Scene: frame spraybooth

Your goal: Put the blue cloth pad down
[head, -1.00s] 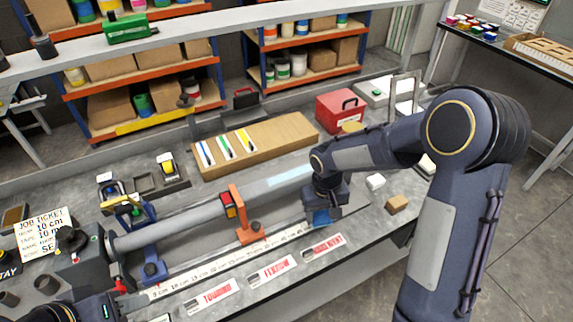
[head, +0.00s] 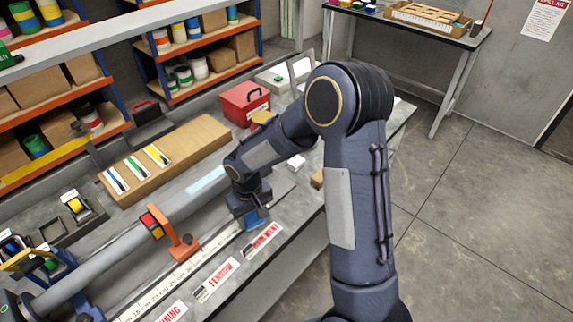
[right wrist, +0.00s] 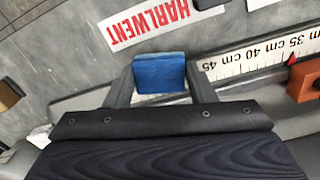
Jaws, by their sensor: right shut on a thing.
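The blue cloth pad (right wrist: 160,72) is a small blue block between the two fingers of my right gripper (right wrist: 162,82), which is shut on it. In the head view the pad (head: 256,219) shows at the tip of the right gripper (head: 252,213), low by the bench's front edge, beside the ruler's end and a red-lettered card (head: 262,240). I cannot tell whether the pad touches the bench. My left gripper is not in view.
The long grey tube (head: 120,247) and an orange clamp (head: 178,243) lie left of the gripper. A wooden board with colored strips (head: 185,145) and a red box (head: 244,103) stand behind. A tan block (head: 317,179) lies to the right.

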